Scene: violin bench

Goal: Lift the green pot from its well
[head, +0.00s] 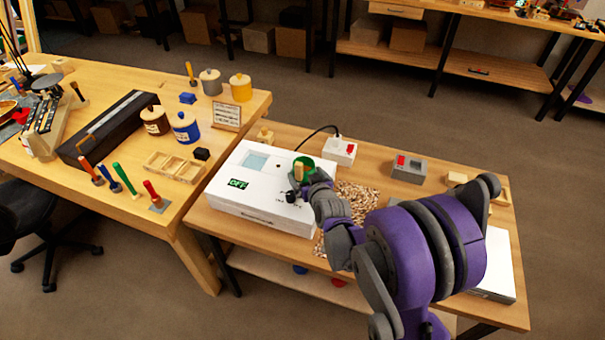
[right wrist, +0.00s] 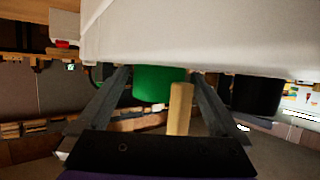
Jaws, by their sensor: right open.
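The green pot (head: 304,162) sits in the top of a white box (head: 262,217), near its right end. Its rim and upper part show, and its lower part is hidden. A pale wooden handle (head: 298,173) stands out on its near side. My right gripper (head: 301,184) is at the pot, partly hidden by its own wrist. In the right wrist view, which looks upside down, the open fingers (right wrist: 161,82) lie on either side of the green pot (right wrist: 158,84), with the handle (right wrist: 180,108) between them. I cannot tell whether they touch. My left gripper is out of view.
The box has a green "OFF" display (head: 238,184). A black cylinder (right wrist: 256,95) stands beside the pot. A white switch unit (head: 341,151) with a cable is behind, and a grey box (head: 409,169) is farther right. The left bench holds jars and a tool row.

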